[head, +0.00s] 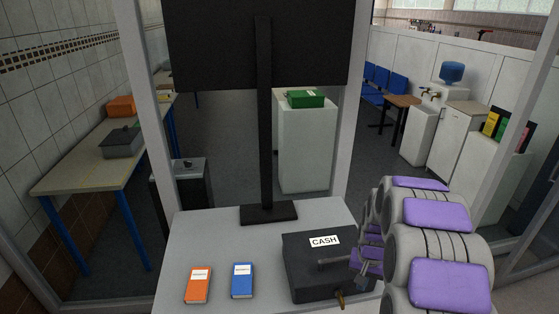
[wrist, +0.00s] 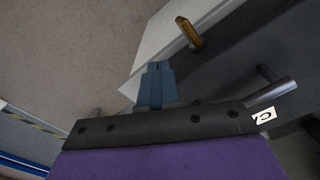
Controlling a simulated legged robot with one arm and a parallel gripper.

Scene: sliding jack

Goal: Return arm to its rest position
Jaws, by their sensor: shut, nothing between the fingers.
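My arm comes in from the right of the head view, with grey links and purple pads. My gripper (head: 358,263) is beside the right side of the black box labelled CASH (head: 305,258). In the wrist view, the two blue-grey fingers of my gripper (wrist: 157,70) are together, with nothing between them. A grey bar (head: 333,261) sticks out near the box's front right, and a brass-coloured piece (head: 341,300) is below it. The brass piece also shows beyond my fingertips in the wrist view (wrist: 188,32), apart from them.
The box stands on a grey table (head: 210,235) with an orange book (head: 198,285), a blue book (head: 242,281) and a black monitor stand (head: 268,213). White frame posts stand on both sides. A white pedestal (head: 306,150) bears a green box (head: 305,99).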

